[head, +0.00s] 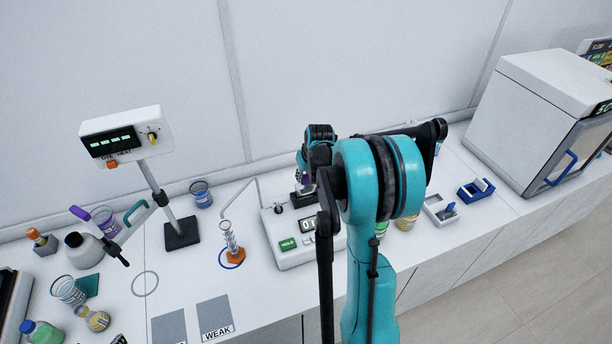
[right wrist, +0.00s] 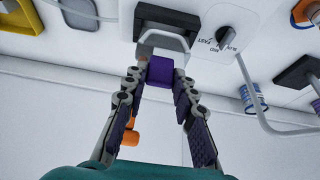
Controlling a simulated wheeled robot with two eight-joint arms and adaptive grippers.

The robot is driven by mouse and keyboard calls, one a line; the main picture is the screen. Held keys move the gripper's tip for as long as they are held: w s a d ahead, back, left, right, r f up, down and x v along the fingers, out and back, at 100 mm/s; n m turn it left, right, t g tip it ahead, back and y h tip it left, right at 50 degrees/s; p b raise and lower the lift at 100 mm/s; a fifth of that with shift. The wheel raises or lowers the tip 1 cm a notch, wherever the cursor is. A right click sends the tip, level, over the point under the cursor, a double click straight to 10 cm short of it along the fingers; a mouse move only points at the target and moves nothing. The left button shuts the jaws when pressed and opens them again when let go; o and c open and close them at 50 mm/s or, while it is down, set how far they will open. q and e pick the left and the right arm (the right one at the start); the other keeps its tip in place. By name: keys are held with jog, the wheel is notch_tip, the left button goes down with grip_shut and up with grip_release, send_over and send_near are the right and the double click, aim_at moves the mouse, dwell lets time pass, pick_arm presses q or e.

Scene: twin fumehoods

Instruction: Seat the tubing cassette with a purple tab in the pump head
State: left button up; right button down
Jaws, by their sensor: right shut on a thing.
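The purple tab (right wrist: 160,70) sits between my right gripper's fingertips in the right wrist view. My right gripper (right wrist: 164,76) is shut on it. The pale part just beyond the tab lies against the dark pump head (right wrist: 160,15); how deep the cassette sits cannot be told. In the head view my right gripper (head: 304,182) is over the pump (head: 282,258), and my arm hides the pump's right part. A little purple shows at the fingertips. My left gripper is not in view.
A knob (right wrist: 227,37) is on the pump beside its head. A bent thin rod (head: 238,195) rises left of the pump, near an orange-based flask (head: 233,256). A display stand (head: 182,233) and blue beaker (head: 201,194) are further left. A white cabinet (head: 535,115) stands right.

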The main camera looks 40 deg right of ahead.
aim_at(306, 184)
jog(key=shift+f+b, duration=1.85)
jog(key=shift+f, duration=0.3)
jog(key=c, duration=1.1)
grip_release()
jog(key=shift+c, duration=0.2)
jog(key=shift+r, duration=0.1)
jog(key=v, duration=1.2)
